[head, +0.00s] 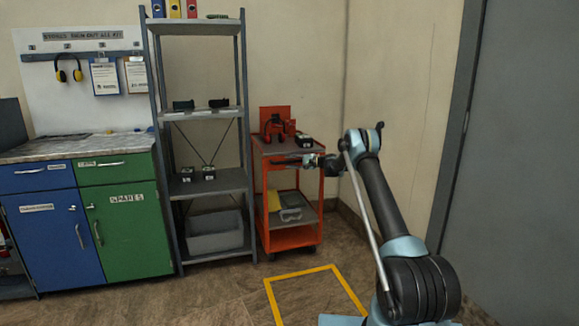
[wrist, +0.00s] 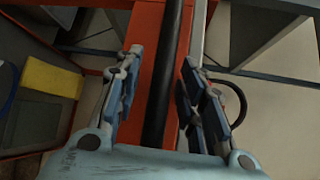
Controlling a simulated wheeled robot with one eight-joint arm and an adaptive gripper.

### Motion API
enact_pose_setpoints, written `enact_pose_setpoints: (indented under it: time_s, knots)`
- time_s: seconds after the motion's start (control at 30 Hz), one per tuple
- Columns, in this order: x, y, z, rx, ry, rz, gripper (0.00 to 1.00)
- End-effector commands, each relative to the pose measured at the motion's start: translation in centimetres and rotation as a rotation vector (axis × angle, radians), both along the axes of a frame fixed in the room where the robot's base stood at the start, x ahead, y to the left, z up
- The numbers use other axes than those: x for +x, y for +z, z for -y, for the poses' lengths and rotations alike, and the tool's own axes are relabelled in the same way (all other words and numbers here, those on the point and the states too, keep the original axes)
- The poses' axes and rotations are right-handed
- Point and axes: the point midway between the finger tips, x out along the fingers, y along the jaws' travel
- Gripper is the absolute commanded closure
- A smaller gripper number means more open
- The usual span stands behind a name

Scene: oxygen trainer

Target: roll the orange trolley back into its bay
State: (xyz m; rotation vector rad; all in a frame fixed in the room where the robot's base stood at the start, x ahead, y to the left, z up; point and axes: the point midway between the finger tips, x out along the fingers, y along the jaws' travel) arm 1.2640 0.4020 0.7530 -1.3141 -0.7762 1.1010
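The orange trolley (head: 292,238) stands in the corner between the grey shelf rack and the wall. A yellow outline (head: 268,290) marks a bay on the floor in front of it; the trolley is behind this outline. My gripper (head: 306,161) is at the trolley's front upper edge, by its dark handle bar. In the wrist view, the black bar (wrist: 168,75) runs between the two fingers of my gripper (wrist: 162,75). Gaps show on both sides of the bar, so the fingers are open around it. An orange trolley part (wrist: 143,30) lies beyond. My arm hides part of the outline's right side.
The trolley carries a red tool and a dark box (head: 304,140) on top, and a yellow item and grey bin below. The shelf rack (head: 163,140) stands close on its left. A grey door (head: 520,150) is at right. The floor inside the outline looks clear.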

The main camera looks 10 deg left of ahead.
Motion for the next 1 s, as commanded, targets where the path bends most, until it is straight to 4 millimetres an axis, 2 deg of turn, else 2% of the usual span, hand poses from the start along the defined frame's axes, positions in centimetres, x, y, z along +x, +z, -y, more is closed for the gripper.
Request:
enact_pose_setpoints:
  time_s: [0.23,0.73,1.0]
  knots:
    - [-0.4,0.2,1.3,0.000,-0.002,0.000,0.64]
    - [-3.4,1.3,9.5,0.000,-0.001,-0.002,0.64]
    - [-4.1,1.5,11.2,0.000,-0.001,-0.001,0.64]
